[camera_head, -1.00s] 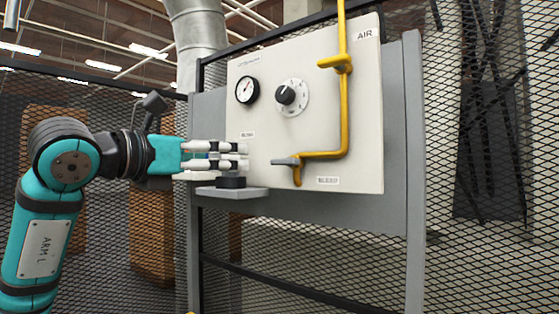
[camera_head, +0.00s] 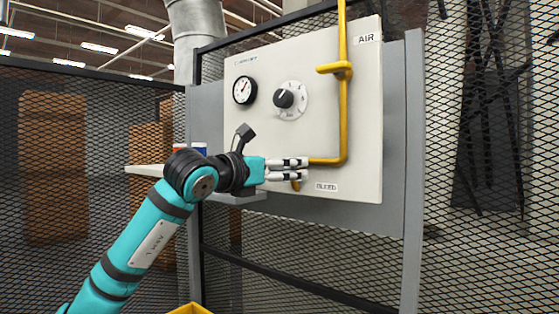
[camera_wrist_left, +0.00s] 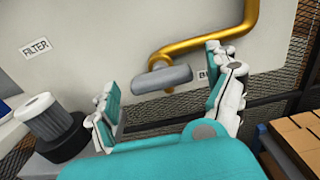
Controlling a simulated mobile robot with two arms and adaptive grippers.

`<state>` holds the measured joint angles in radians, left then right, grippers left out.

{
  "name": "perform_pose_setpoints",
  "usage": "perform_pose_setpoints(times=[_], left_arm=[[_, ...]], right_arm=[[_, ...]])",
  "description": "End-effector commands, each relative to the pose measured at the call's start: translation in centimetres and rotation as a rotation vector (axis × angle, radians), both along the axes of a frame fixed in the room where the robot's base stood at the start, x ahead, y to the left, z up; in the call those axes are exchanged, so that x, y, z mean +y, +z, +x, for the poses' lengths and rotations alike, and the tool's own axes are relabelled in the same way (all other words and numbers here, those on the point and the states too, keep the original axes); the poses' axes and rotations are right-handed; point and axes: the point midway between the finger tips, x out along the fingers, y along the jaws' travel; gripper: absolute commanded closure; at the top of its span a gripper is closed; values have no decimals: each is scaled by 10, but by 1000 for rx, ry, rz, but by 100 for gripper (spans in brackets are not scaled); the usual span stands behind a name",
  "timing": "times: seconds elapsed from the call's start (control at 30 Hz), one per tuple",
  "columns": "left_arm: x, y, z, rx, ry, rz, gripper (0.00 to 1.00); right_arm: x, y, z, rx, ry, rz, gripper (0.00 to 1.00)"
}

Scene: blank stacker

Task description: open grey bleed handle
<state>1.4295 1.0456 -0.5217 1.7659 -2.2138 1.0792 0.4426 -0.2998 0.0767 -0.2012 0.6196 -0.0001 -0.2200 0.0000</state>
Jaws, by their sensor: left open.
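The grey bleed handle (camera_wrist_left: 162,80) shows in the left wrist view, at the lower end of the yellow pipe (camera_wrist_left: 215,42), in front of the pale panel. It lies ahead of the gap between my open left fingers (camera_wrist_left: 165,108), with no visible contact. In the head view my left gripper (camera_head: 290,169) is at the panel's lower part, left of the BLEED label (camera_head: 326,187). There it hides the handle, and only a bit of the yellow pipe end shows below the fingers. My right gripper is not in view.
The panel (camera_head: 345,110) carries a gauge (camera_head: 244,90) and a dial knob (camera_head: 284,98). A dark cylinder with a white cap (camera_wrist_left: 46,118) stands left of my fingers in the wrist view. A grey shelf (camera_head: 238,198) juts out below the panel. Wire mesh surrounds the stand.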

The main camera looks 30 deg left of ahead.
Motion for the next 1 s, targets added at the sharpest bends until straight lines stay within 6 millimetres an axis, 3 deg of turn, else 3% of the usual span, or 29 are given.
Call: perform_pose_setpoints(times=[0.3,0.73,1.0], left_arm=[[0,0,3,-1,0,1,12],[0,0,3,-1,0,0,66],[0,0,3,-3,0,26,68]], right_arm=[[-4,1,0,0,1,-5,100],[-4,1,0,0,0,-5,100],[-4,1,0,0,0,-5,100]])
